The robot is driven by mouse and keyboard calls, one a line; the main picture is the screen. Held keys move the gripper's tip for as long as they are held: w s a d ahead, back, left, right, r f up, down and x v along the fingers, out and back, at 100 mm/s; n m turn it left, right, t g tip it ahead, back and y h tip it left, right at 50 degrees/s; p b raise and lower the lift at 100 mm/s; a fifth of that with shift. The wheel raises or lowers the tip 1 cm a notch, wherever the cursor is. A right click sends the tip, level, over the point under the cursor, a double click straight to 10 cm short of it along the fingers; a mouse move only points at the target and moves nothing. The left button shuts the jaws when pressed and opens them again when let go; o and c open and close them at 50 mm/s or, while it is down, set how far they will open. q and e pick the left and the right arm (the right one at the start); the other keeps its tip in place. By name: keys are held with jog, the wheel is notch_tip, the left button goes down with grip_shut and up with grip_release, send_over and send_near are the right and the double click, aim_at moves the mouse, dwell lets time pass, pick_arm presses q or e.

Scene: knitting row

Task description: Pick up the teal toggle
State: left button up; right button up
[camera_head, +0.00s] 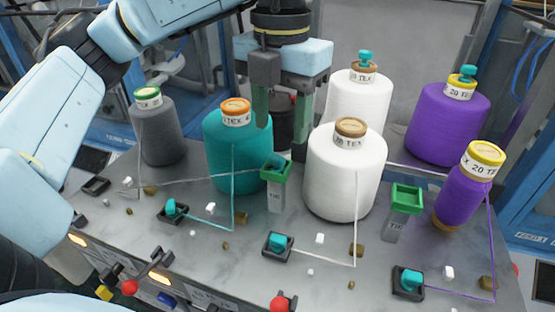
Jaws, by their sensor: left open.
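Several small teal toggles show. Three sit in black square holders along the front of the grey table: a left one (171,208), a middle one (278,243) and a right one (409,279). Another teal piece (276,163) sits at the green-topped grey post below my gripper. Two more teal pieces top the rear white cone (366,57) and the large purple cone (467,73). My left gripper (281,135) is open, pointing down between the teal cone and the white cones, with its fingers apart and no toggle between them. My right gripper is out of view.
Yarn cones crowd the table: grey (162,135), teal (230,160), front white (345,180), rear white (352,98), large purple (446,125) and small purple (460,195). A second green-topped post (401,212) stands right. Threads cross the tabletop among small white and brown bits.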

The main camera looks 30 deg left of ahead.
aim_at(277, 157)
pick_arm(q)
jog(key=shift+f, duration=0.55)
jog(key=f, duration=0.1)
jog(key=f+p, duration=0.1)
jog(key=f, duration=0.3)
jog(key=shift+a+p, duration=0.35)
jog(key=shift+a, duration=0.05)
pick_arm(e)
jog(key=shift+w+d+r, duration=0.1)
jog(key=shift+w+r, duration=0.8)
pick_arm(q)
jog(key=shift+c, duration=0.4)
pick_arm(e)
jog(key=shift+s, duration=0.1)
pick_arm(q)
jog(key=c, duration=0.8)
